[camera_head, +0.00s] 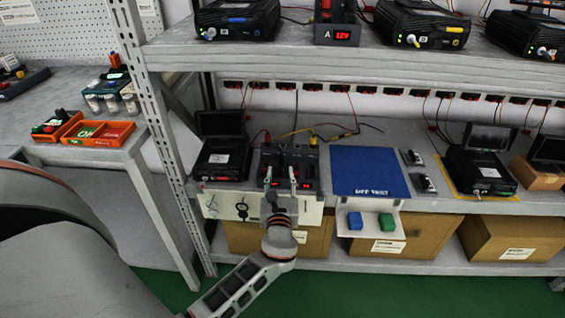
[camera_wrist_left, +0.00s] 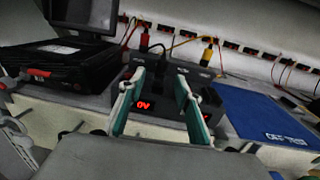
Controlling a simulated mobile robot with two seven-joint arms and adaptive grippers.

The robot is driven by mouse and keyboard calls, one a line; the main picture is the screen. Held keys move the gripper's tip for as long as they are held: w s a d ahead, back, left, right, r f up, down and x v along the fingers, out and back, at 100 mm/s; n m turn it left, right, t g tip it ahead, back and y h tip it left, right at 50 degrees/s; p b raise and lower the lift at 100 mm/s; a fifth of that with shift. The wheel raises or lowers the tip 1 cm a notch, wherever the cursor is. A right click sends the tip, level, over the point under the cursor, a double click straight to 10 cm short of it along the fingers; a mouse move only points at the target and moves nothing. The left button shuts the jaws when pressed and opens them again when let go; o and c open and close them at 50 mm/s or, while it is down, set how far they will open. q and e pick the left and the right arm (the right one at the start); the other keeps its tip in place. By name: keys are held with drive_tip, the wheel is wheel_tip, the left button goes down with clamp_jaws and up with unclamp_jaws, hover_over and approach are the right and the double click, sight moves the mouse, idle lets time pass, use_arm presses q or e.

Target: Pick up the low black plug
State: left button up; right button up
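My left gripper (camera_head: 281,176) is open, its two fingers apart in front of a pair of black power units with red displays (camera_head: 305,184). In the left wrist view its green-edged fingers (camera_wrist_left: 160,82) stand on either side of a dark gap, with nothing held. One unit reads 0V (camera_wrist_left: 143,105) between the fingers. A red plug (camera_wrist_left: 143,42) and a yellow plug (camera_wrist_left: 207,54) stand up behind the units. No low black plug can be told apart from the black housings. My right gripper is not in view.
A black device with a screen (camera_head: 222,160) stands left. An upper shelf (camera_head: 300,55) overhangs, and a rack post (camera_head: 150,95) rises at left.

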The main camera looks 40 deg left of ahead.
sight(281, 160)
use_arm(q)
drive_tip(key=x, duration=0.5)
drive_tip(key=shift+w+r, duration=0.2)
drive_tip(key=shift+r, duration=0.15)
clamp_jaws()
